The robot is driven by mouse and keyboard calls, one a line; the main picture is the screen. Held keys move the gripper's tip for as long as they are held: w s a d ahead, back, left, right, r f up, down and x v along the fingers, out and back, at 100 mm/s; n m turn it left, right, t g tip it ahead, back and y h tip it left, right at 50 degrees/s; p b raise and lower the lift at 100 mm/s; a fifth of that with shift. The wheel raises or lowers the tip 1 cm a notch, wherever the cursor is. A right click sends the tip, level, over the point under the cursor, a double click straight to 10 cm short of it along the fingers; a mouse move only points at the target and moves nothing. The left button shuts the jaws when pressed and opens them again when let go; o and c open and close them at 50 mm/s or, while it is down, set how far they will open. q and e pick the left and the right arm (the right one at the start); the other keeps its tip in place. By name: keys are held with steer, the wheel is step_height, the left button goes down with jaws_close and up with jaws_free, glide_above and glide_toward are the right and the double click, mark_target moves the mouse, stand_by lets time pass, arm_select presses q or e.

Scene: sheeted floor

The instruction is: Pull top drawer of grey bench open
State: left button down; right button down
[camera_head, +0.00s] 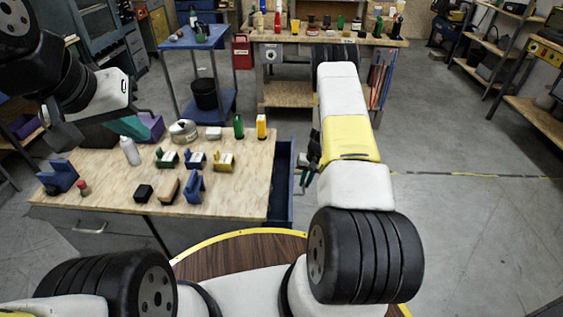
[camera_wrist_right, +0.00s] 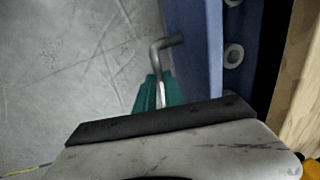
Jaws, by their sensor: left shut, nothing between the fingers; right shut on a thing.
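The grey bench (camera_head: 110,232) has a light wooden top and stands in front of me. A blue drawer (camera_head: 285,205) sticks out from its right side, with a dark gap between its front and the bench top. In the right wrist view the blue drawer front (camera_wrist_right: 200,50) carries a bent grey handle (camera_wrist_right: 167,42). My right gripper (camera_head: 308,172), partly hidden by my arm, is shut on the handle; its teal finger (camera_wrist_right: 158,92) shows beside the bar. My left gripper (camera_head: 62,133) is shut and empty above the bench's left part.
On the bench top are a white bottle (camera_head: 130,150), a round tin (camera_head: 183,131), a green bottle (camera_head: 238,127), a yellow bottle (camera_head: 261,127) and several small blocks. A blue cart (camera_head: 195,40) stands behind. The floor (camera_head: 455,215) on the right is clear.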

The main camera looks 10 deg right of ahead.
steer(key=s+d, duration=0.3)
steer(key=d, duration=0.9)
steer(key=s+d, duration=0.4)
steer(key=d, duration=0.8)
steer(key=shift+s, duration=0.15)
steer(key=shift+f, duration=0.1)
steer(key=c, duration=1.5)
jaws_free()
steer(key=shift+d, duration=0.1)
steer(key=shift+o, duration=0.2)
step_height(320, 180, up, 8)
steer(key=d, duration=0.1)
steer(key=shift+s+d+f, duration=0.15)
steer(key=shift+d, duration=0.05)
